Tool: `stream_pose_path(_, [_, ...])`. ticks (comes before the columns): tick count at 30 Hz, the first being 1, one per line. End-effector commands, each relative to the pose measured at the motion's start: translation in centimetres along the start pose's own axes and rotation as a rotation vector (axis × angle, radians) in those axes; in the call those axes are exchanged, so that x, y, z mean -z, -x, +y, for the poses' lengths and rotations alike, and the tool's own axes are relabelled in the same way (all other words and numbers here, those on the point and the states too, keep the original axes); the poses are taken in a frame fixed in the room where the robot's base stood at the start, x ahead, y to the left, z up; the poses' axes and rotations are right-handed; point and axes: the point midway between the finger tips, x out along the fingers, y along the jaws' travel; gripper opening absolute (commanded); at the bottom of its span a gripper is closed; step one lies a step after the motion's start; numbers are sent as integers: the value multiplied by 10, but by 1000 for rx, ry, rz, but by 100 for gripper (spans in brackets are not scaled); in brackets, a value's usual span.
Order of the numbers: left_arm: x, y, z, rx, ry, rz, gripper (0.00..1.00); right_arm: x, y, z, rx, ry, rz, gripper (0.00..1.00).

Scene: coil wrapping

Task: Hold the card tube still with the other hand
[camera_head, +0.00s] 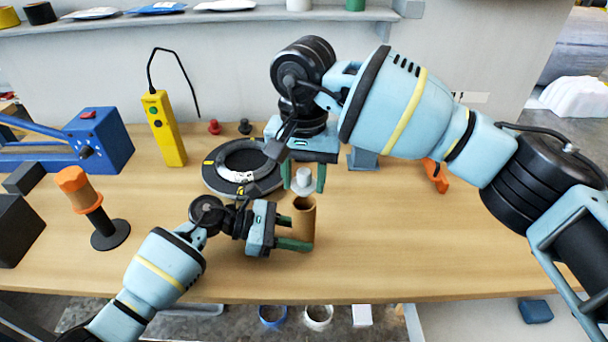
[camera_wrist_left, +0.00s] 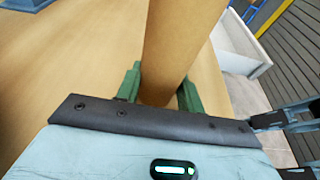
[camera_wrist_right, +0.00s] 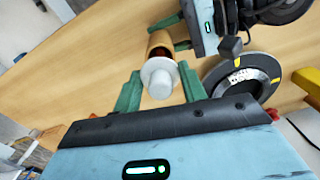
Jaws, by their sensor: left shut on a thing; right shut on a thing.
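The brown card tube (camera_head: 305,228) stands upright on the wooden table, its open top facing up. My left gripper (camera_head: 300,231) is shut on the tube from the left, fingers on either side of it. The tube also fills the upper middle of the left wrist view (camera_wrist_left: 180,45). My right gripper (camera_head: 304,183) points down, shut on a white flanged plug (camera_head: 303,178) just above the tube's mouth. In the right wrist view the plug (camera_wrist_right: 160,78) partly covers the tube's opening. I cannot tell whether plug and tube touch.
A black ring device (camera_head: 213,178) lies behind and left of the tube. A yellow control box (camera_head: 163,128), a blue machine (camera_head: 100,140) and an orange-topped post (camera_head: 75,185) stand further left. The table front (camera_head: 230,280) is clear beside my left arm.

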Motion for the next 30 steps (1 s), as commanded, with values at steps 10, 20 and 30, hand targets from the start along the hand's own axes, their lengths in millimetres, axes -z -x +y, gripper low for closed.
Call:
stream_pose_path(10, [0,0,0,0,0,0,25,0,-1,0,0,0,0,20])
stream_pose_path(20, [0,0,0,0,0,0,25,0,-15,0,0,-5,0,20])
stream_pose_path(30, [0,0,0,0,0,0,25,0,-18,0,0,-6,1,20])
